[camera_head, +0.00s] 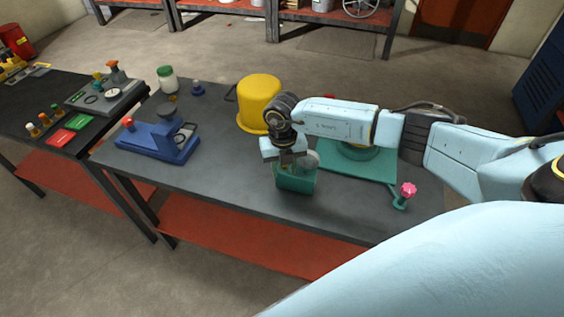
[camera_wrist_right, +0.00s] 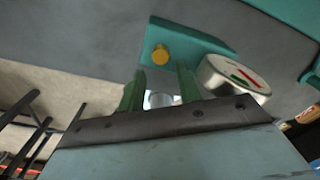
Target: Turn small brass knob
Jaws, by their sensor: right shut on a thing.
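A small brass knob (camera_wrist_right: 160,54) sits on the face of a teal box (camera_wrist_right: 205,42) in the right wrist view. The teal box (camera_head: 295,182) stands near the front edge of the table in the head view, where the knob is hidden. My right gripper (camera_wrist_right: 160,80) is at the box, its two green fingers on either side of a pale metal part (camera_wrist_right: 158,100). It is shut on that part, and the brass knob shows just beyond the fingertips. In the head view the right gripper (camera_head: 286,160) covers the top of the box. My left gripper is not in view.
A round gauge (camera_wrist_right: 236,76) is beside the right finger. A yellow pot (camera_head: 259,100) stands behind the gripper, and a blue device (camera_head: 160,138) to the left. A pink-knobbed valve (camera_head: 407,190) is at right. Bare tabletop (camera_head: 225,165) lies left of the box.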

